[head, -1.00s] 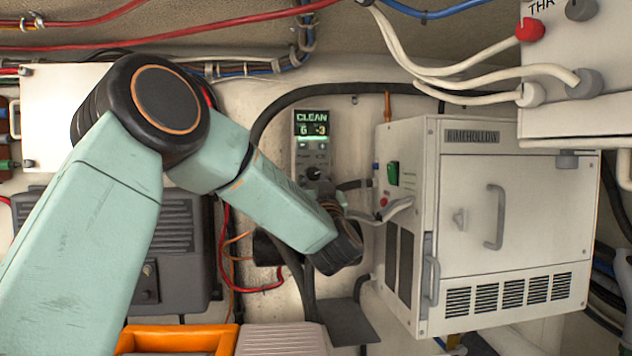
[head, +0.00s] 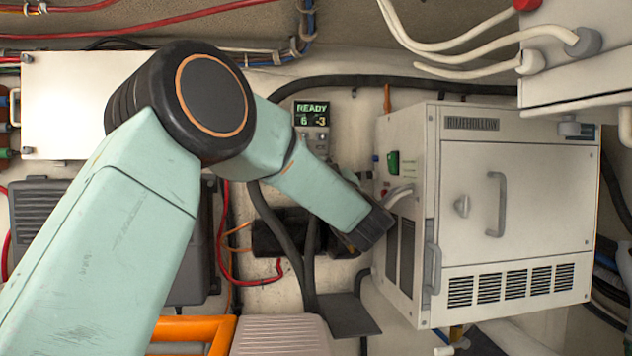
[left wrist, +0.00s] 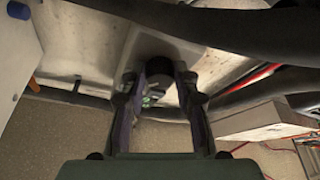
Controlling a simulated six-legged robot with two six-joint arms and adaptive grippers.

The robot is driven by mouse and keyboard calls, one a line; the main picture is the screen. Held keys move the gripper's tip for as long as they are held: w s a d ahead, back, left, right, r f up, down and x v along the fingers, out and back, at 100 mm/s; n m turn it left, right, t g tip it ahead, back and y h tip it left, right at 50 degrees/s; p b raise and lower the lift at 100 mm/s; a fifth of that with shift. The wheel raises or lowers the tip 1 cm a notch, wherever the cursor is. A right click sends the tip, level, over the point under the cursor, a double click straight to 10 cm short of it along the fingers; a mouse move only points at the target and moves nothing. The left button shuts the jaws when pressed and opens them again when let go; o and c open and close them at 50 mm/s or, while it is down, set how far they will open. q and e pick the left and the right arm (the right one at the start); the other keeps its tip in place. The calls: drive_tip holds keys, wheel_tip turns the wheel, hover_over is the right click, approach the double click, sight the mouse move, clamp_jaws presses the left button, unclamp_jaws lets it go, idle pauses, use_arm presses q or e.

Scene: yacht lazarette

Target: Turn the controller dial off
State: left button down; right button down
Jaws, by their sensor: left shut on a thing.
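The controller (head: 311,125) is a small grey unit on the back wall, left of the white cabinet. Its lit green screen (head: 312,113) reads "READY" with "6" and "-3" below. A bit of green glow shows just beyond the dial. The dial's pointer mark cannot be made out. My right gripper is not in view.
The white cabinet (head: 515,200) with a handle stands close to the right of my left wrist. Black hoses (head: 290,240) run down the wall beside the controller. White cables and a white box (head: 570,80) hang at the upper right. An orange frame (head: 195,328) lies below.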

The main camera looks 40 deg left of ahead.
use_arm(q)
drive_tip(key=n+g+h, duration=0.1)
drive_tip(key=n, duration=0.6)
drive_tip(key=r+n+g+h+b, duration=0.1)
drive_tip(key=n+g+h, duration=0.1)
drive_tip(key=n, duration=0.5)
drive_tip(key=n+g+h+b, duration=0.1)
drive_tip(key=n+g+h, duration=0.1)
drive_tip(key=n, duration=0.5)
drive_tip(key=shift+w+d+r+n, duration=0.1)
drive_tip(key=shift+d+r+n, duration=0.05)
drive_tip(key=shift+n, duration=0.15)
drive_tip(key=shift+h, duration=0.3)
drive_tip(key=c, duration=1.5)
unclamp_jaws()
drive_tip(key=o, duration=0.5)
drive_tip(key=shift+s+r, duration=0.2)
drive_tip(key=shift+r, duration=0.05)
drive_tip(key=shift+w, duration=0.1)
